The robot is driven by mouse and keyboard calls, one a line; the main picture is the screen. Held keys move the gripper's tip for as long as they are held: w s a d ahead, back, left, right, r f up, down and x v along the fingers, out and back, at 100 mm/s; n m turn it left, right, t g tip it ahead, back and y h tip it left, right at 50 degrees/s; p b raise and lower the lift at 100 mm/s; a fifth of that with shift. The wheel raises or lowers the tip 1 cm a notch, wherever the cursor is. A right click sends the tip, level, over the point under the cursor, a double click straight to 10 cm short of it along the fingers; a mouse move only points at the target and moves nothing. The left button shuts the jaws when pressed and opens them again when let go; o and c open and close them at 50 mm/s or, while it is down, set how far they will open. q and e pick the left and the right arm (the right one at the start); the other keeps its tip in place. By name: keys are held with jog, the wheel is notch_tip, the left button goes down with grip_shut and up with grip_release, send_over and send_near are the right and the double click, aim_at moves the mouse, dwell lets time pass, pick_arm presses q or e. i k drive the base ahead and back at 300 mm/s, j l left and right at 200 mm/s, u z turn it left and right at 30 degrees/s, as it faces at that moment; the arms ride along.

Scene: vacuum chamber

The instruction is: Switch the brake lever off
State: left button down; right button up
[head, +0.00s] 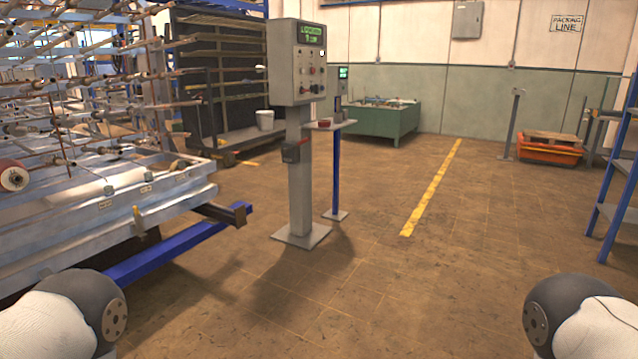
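I cannot clearly make out a brake lever. A grey control box (297,62) with a green display and several buttons stands on a grey pedestal (299,190) at centre left. A small dark box (293,152) with a reddish part at its top right is fixed partway up the pedestal. It is too small to tell whether this is the lever or how it is set. Neither of my grippers is in view. Only parts of my own arms show in the two bottom corners, well apart from the pedestal.
A large metal rack carriage (110,205) with rods fills the left, with a blue beam (180,242) jutting toward the pedestal. A small stand (336,170) is just behind the pedestal. A blue shelf frame (615,190) is at right. The brown floor (400,290) in front is clear.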

aim_at(285, 150)
jog(key=i, duration=4.35)
jog(key=z, duration=0.3)
